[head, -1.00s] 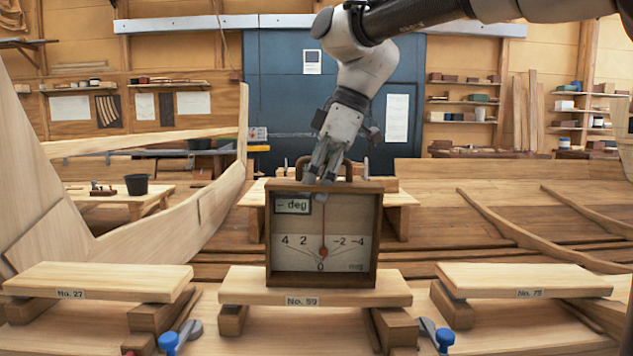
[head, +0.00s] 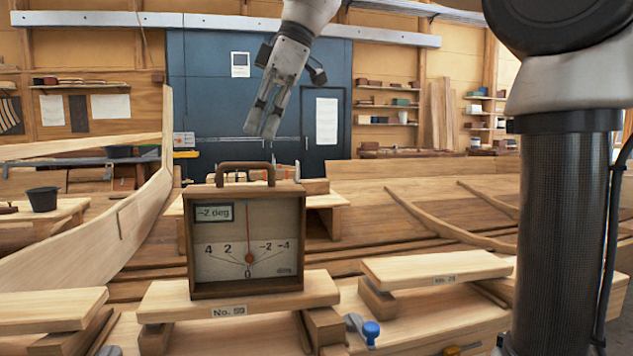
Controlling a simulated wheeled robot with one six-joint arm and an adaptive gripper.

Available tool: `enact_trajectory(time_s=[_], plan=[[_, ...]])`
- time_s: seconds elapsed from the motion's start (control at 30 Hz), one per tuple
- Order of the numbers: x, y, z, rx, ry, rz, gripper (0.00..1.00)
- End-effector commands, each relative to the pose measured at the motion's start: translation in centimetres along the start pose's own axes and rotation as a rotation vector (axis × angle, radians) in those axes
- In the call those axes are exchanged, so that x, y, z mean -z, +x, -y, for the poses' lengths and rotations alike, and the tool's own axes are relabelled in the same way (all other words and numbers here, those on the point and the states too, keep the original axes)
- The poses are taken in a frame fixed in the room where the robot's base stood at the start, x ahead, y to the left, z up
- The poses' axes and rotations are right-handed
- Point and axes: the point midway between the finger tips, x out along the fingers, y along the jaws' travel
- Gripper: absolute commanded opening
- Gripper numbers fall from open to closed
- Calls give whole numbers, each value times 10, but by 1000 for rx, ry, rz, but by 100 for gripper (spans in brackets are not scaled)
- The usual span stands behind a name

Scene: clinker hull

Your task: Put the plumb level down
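The plumb level (head: 246,242) is a square wooden box with a handle on top and a dial face with a red-hubbed needle. It stands upright on the plank marked No. 59 (head: 163,304). Its small display reads "-2 deg". My gripper (head: 262,116) is above the level and a little to its right in the head view, clear of the handle, with nothing in it. Its fingers point down and look close together, and the gap between the tips is hard to make out.
Another plank on blocks (head: 435,268) stands to the right, and one (head: 50,309) to the left. A blue-knobbed clamp (head: 370,332) sits between the middle and right planks. A black bucket (head: 43,199) stands on a bench at left.

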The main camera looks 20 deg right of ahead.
Motion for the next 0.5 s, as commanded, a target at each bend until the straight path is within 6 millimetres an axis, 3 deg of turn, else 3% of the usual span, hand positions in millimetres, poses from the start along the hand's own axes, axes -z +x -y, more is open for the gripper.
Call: enact_trajectory(time_s=[0.17,0.27,0.37,0.5], plan=[[-9,0,1,-12,37,3,30],[-47,2,6,-62,185,17,30],[-115,11,21,-157,448,35,30],[-222,42,62,-321,861,45,30]])
